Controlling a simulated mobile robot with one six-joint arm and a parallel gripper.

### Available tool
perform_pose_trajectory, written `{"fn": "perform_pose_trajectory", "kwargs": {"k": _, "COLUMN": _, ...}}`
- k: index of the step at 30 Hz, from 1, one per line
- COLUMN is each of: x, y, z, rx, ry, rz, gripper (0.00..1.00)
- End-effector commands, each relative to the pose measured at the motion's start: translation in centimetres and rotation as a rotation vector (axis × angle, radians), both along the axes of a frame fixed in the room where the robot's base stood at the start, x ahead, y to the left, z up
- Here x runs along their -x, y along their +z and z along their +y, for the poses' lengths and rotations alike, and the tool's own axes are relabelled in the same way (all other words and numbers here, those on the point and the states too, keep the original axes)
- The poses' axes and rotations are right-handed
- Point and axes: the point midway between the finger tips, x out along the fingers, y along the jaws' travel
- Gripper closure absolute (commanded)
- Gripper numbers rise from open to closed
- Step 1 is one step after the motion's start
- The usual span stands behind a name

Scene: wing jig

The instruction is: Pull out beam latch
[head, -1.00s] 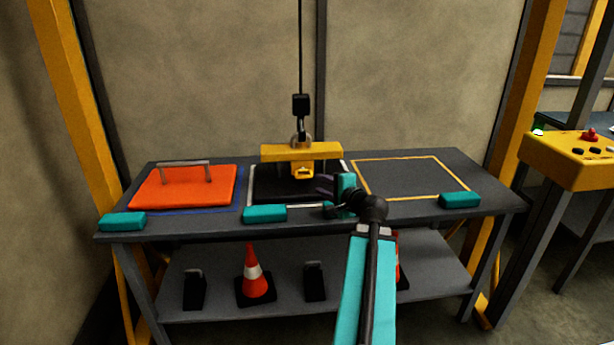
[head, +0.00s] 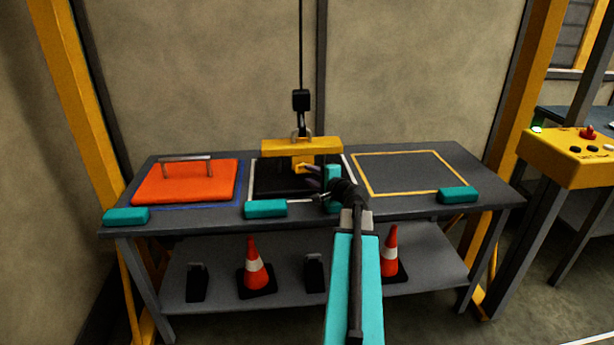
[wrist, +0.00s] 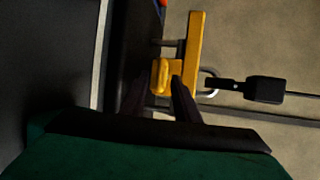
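The yellow lifting beam (head: 283,148) hangs from a hook over the middle of the table. Its yellow latch (head: 301,162) is a small block on the beam's front side. It also shows in the wrist view (wrist: 161,72). My gripper (head: 311,176) is in front of the latch, just to its right in the head view. In the wrist view, its two dark fingers (wrist: 160,85) are apart, with the latch between or just beyond their tips. I cannot tell whether they touch it. The beam (wrist: 194,50) stands behind the latch there.
A black plate (head: 275,183) lies below the beam. An orange plate with a handle (head: 190,186) is at the left. A yellow-outlined area (head: 410,172) at the right is empty. Teal blocks (head: 265,208) line the table's front edge. A hook and cable (head: 301,100) rise above the beam.

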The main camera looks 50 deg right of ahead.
Motion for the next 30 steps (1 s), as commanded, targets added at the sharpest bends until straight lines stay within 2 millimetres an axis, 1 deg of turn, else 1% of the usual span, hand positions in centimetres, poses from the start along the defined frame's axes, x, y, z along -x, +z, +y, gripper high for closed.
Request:
{"fn": "perform_pose_trajectory", "kwargs": {"k": 1, "x": -0.5, "y": -0.1, "z": -0.3, "rx": 0.0, "ry": 0.0, "rz": 0.0, "gripper": 0.71}}
{"fn": "perform_pose_trajectory", "kwargs": {"k": 3, "x": -1.0, "y": -0.2, "z": -0.4, "rx": 0.0, "ry": -0.001, "rz": 0.0, "gripper": 0.71}}
{"fn": "perform_pose_trajectory", "kwargs": {"k": 7, "x": -1.5, "y": -0.4, "z": -0.6, "rx": -0.001, "ry": -0.001, "rz": 0.0, "gripper": 0.71}}
{"fn": "perform_pose_trajectory", "kwargs": {"k": 18, "x": -1.7, "y": -0.4, "z": -0.6, "rx": 0.0, "ry": -0.001, "rz": 0.0, "gripper": 0.71}}
{"fn": "perform_pose_trajectory", "kwargs": {"k": 19, "x": -1.7, "y": -0.4, "z": -0.6, "rx": 0.0, "ry": -0.001, "rz": 0.0, "gripper": 0.75}}
{"fn": "perform_pose_trajectory", "kwargs": {"k": 22, "x": -1.7, "y": -0.4, "z": -0.6, "rx": 0.0, "ry": -0.001, "rz": 0.0, "gripper": 0.92}}
{"fn": "perform_pose_trajectory", "kwargs": {"k": 24, "x": -1.7, "y": -0.4, "z": -0.6, "rx": 0.0, "ry": -0.001, "rz": 0.0, "gripper": 1.0}}
{"fn": "perform_pose_trajectory", "kwargs": {"k": 30, "x": -1.6, "y": -0.4, "z": -0.6, "rx": 0.0, "ry": -0.001, "rz": 0.0, "gripper": 1.0}}
